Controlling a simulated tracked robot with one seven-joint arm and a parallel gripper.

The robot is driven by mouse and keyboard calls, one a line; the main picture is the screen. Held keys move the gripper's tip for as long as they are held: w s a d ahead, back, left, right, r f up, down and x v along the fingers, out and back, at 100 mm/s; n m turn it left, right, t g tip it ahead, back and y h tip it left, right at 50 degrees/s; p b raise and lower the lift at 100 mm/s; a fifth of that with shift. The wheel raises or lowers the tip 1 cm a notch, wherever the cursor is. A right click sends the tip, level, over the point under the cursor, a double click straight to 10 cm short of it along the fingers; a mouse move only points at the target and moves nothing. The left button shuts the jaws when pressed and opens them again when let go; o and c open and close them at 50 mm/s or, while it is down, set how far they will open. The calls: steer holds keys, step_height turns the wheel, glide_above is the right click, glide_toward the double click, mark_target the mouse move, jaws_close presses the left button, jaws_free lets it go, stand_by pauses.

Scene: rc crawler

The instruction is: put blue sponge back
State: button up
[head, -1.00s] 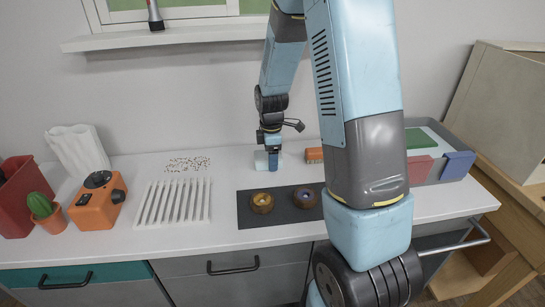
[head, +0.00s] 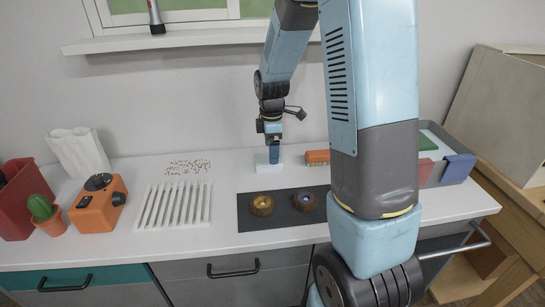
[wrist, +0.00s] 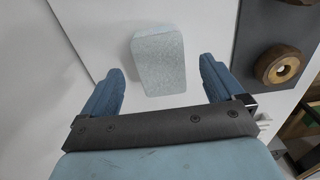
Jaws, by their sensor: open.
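A pale blue sponge (head: 264,168) lies on the white counter near the wall. In the wrist view the sponge (wrist: 158,62) shows as a speckled block ahead of and between the two blue fingers, with a gap on either side. My gripper (head: 274,156) is just above the sponge and hides part of it in the head view. In the wrist view my gripper (wrist: 160,78) is open, with nothing held between its fingers. A grey tray (head: 437,128) at the right holds green, red and darker blue pieces.
A dark mat (head: 284,221) with two round brown rings lies in front of the sponge. An orange brush (head: 317,157) lies to its right. A white slatted rack (head: 172,205) and scattered crumbs (head: 188,167) are to the left. Counter between them is clear.

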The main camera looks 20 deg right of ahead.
step_height(320, 180, up, 3)
steer(key=shift+s+r, duration=0.15)
steer(key=s+r+m+t, duration=0.5)
steer(key=s+r+m, duration=1)
steer(key=s+r, duration=0.5)
steer(key=s, duration=0.4)
steer(key=shift+s+a+m+t, duration=0.25)
steer(key=shift+a+m+t, duration=0.05)
steer(key=shift+a+m, duration=0.1)
